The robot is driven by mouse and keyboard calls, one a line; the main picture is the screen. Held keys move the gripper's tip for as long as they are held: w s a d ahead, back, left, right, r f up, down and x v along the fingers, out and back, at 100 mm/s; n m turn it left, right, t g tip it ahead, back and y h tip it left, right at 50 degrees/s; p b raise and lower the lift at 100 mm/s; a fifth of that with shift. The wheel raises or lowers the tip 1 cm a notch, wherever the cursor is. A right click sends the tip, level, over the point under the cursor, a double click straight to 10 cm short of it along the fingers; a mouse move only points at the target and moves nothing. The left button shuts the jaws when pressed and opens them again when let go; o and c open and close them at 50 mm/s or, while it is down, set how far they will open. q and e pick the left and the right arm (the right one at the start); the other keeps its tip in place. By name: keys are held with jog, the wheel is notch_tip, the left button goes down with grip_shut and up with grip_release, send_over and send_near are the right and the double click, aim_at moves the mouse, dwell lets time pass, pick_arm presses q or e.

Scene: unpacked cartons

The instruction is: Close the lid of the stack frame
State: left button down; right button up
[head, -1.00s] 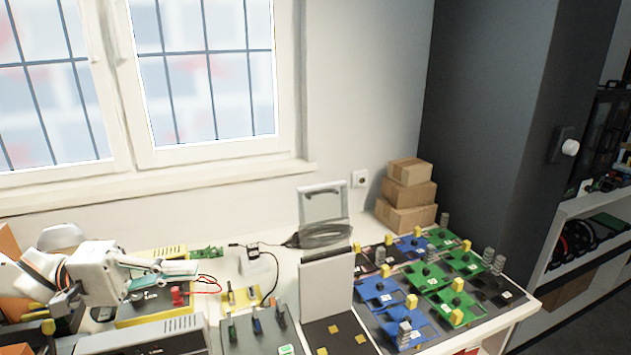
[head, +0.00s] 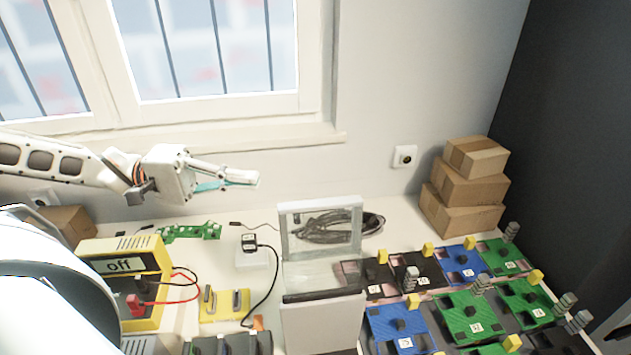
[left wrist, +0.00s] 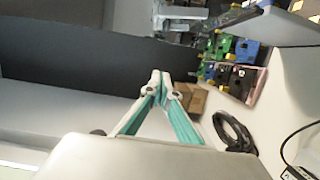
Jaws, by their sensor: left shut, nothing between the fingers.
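The stack frame (head: 323,328) is a white upright box on the table in the head view. Its lid (head: 291,241) stands raised at the back, a pale rim around a see-through panel, so the lid is open. The dark opening of the box lies in front of the lid. My left gripper (head: 256,180) is shut and empty, in the air to the left of the lid's top edge and apart from it. In the left wrist view its fingertips (left wrist: 160,74) meet with nothing between them. My right gripper does not show.
Blue and green boards (head: 398,327) with yellow blocks fill the table on the right. Brown cartons (head: 474,160) are stacked at the back right. A coiled black cable (head: 372,222) lies behind the lid. A yellow meter (head: 97,248) with wires stands at the left.

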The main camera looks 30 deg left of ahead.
pick_arm(q)
jog(key=d, duration=1.1)
jog(key=shift+w+d, duration=0.2)
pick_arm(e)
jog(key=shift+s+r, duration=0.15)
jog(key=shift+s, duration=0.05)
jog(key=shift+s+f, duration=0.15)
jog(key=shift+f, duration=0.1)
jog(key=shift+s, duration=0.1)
